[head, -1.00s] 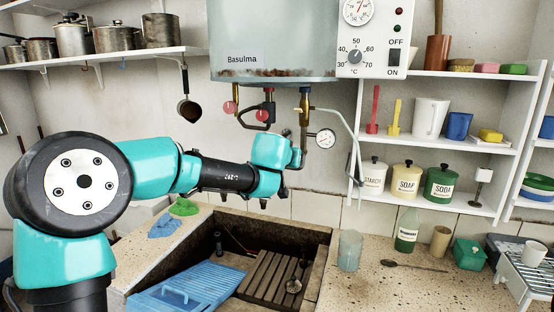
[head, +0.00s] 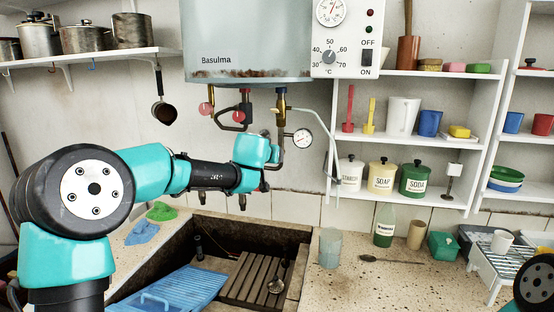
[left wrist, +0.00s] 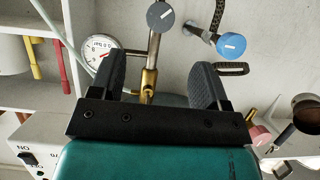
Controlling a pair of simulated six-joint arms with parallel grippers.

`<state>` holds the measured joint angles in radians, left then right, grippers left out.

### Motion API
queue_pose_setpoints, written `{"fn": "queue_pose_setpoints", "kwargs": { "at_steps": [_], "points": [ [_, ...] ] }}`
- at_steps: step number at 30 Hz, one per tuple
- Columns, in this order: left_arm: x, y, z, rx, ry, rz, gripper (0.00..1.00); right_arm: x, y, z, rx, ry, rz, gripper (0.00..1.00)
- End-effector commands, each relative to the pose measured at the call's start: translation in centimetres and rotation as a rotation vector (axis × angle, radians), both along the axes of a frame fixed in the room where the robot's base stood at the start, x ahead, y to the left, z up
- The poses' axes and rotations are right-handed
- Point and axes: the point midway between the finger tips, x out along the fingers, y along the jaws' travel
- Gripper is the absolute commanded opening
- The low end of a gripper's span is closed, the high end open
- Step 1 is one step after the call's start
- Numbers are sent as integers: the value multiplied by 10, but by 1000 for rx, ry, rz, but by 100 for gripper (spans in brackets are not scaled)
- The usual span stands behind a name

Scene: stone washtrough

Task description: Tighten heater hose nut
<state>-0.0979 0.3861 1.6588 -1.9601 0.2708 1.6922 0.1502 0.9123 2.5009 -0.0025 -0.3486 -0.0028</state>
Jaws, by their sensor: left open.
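The brass nut and fitting (head: 281,101) sit under the heater tank (head: 245,45), at the top of the pipe with the gauge. In the left wrist view, which is upside down, the brass fitting (left wrist: 149,83) shows between the two dark fingers. My left gripper (left wrist: 160,75) is open, and the fitting lies nearer its left finger in that view; I cannot tell whether they touch. In the head view my left gripper (head: 264,150) is just below and left of the fitting, its fingertips hidden. A pale hose (head: 327,135) curves down at the right.
The round gauge (head: 302,138) and red-knobbed valves (head: 206,109) are close to the gripper. In the left wrist view a blue knob (left wrist: 231,45) and a grey knob (left wrist: 160,17) lie beyond the fingers. The stone trough (head: 290,244) with a blue washboard (head: 175,291) is below.

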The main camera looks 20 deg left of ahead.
Motion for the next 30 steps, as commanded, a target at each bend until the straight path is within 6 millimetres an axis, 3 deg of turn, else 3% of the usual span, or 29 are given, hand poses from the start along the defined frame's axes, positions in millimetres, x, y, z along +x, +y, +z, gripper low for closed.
{"fn": "queue_pose_setpoints", "kwargs": {
  "at_steps": [21, 30],
  "points": [
    [95, 3, -40, 0, 0, 0, 70, 0, 0, 0, 0, 0, 0, 0],
    [111, 4, -46, 0, 0, 0, 70, 0, 0, 0, 0, 0, 0, 0]
  ]
}}
